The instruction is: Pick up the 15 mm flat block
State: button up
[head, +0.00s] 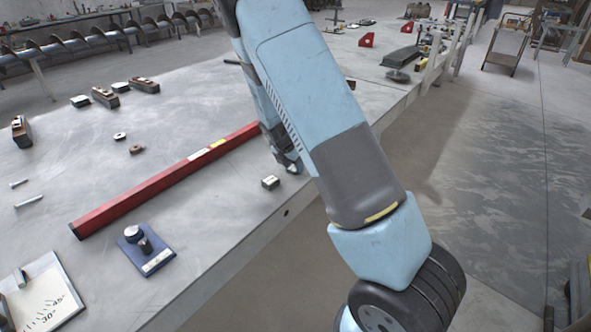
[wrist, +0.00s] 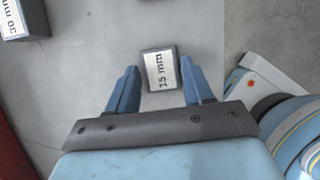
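The 15 mm flat block (wrist: 159,70) is a small dark block with a white "15 mm" label on top. In the wrist view it sits between the fingertips of my gripper (wrist: 158,74), near their front ends. The blue fingers stand open with a gap on each side of the block. In the head view my gripper (head: 287,162) is low over the table near its edge, and my arm hides most of it. I cannot clearly make out the 15 mm block there.
A block labelled "30 mm" (wrist: 22,18) lies at upper left in the wrist view. A long red bar (head: 165,180) lies across the grey table (head: 200,130). A blue plate with a metal part (head: 146,250) is nearer. The table edge is close by.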

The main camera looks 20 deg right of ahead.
jog(key=c, duration=0.8)
jog(key=shift+o, duration=0.2)
